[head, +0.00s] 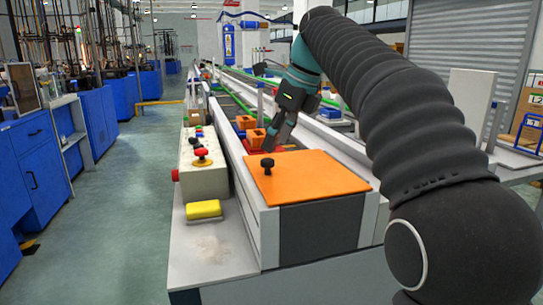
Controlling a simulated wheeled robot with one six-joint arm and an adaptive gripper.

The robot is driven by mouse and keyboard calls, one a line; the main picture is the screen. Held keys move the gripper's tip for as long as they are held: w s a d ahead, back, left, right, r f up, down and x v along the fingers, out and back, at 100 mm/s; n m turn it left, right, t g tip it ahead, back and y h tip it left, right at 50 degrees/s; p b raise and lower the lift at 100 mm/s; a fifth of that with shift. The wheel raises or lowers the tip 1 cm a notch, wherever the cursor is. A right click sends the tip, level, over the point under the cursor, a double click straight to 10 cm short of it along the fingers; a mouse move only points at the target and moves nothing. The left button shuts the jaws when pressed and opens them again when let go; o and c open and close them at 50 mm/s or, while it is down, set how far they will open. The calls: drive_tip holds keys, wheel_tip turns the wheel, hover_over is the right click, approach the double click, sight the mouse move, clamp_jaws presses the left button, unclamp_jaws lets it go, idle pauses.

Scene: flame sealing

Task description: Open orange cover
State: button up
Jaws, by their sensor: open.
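The orange cover (306,177) lies flat on top of the dark grey box at the near end of the long bench. A black knob (267,165) stands up near the cover's left edge. My gripper (271,150) reaches down from the upper right, with its fingers just behind and above the knob. It appears empty; the picture does not show clearly whether the fingers touch the knob.
A beige control box (204,166) with a red button stands left of the cover. A yellow sponge (203,209) lies on the bench's front corner. Orange blocks (255,137) sit in the channel behind the cover. Open floor lies to the left.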

sight(268, 160)
drive_tip(key=shift+x, duration=2.45)
